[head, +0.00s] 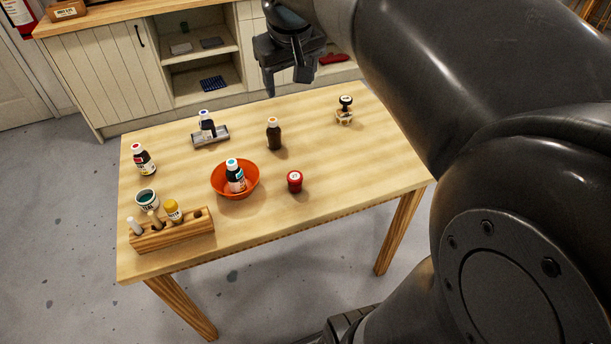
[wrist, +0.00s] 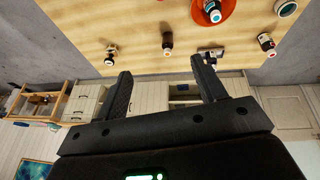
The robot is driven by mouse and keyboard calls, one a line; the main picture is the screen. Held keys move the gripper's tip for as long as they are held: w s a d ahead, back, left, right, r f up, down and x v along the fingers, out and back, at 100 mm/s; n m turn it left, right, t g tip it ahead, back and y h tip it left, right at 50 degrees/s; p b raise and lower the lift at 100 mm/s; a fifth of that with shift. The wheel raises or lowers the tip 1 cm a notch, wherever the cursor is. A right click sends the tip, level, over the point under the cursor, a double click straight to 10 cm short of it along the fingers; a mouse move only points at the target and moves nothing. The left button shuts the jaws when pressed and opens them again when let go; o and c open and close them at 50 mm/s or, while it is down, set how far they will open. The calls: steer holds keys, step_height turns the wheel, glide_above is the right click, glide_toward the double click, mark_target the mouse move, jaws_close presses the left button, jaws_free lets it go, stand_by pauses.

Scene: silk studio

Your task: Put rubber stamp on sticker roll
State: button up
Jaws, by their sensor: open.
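A small thing with a dark round knob, which looks like the rubber stamp (head: 346,101), stands upright at the table's far right. Under the knob is a pale brown part (head: 344,117); I cannot tell whether it is the stamp's own base or the sticker roll. The same thing is small in the wrist view (wrist: 110,54). No other thing shows clearly as a sticker roll; a short red cylinder with a pale top (head: 295,181) stands near the front. My gripper (head: 287,82) is open and empty, above and beyond the table's far edge. Its fingers also show in the wrist view (wrist: 160,72).
An orange bowl (head: 221,186) holds a blue-capped bottle. A brown bottle (head: 274,134), a red-labelled bottle (head: 144,160), a bottle by a grey piece (head: 211,135), a teal jar (head: 147,199) and a wooden rack (head: 172,233) stand around. The table's right front (head: 365,165) is clear.

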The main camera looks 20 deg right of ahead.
steer(key=s+a+f, duration=0.1)
steer(key=s+f, duration=0.3)
steer(key=s, duration=0.5)
steer(key=s+a+f+m+t+y, duration=0.1)
steer(key=s+a+f, duration=0.1)
steer(key=s+f, duration=0.3)
steer(key=s, duration=0.3)
steer(key=shift+s+a+f+t, duration=0.2)
steer(key=shift+s+a+t, duration=0.05)
steer(key=shift+s+t, duration=0.1)
steer(key=shift+o, duration=0.4)
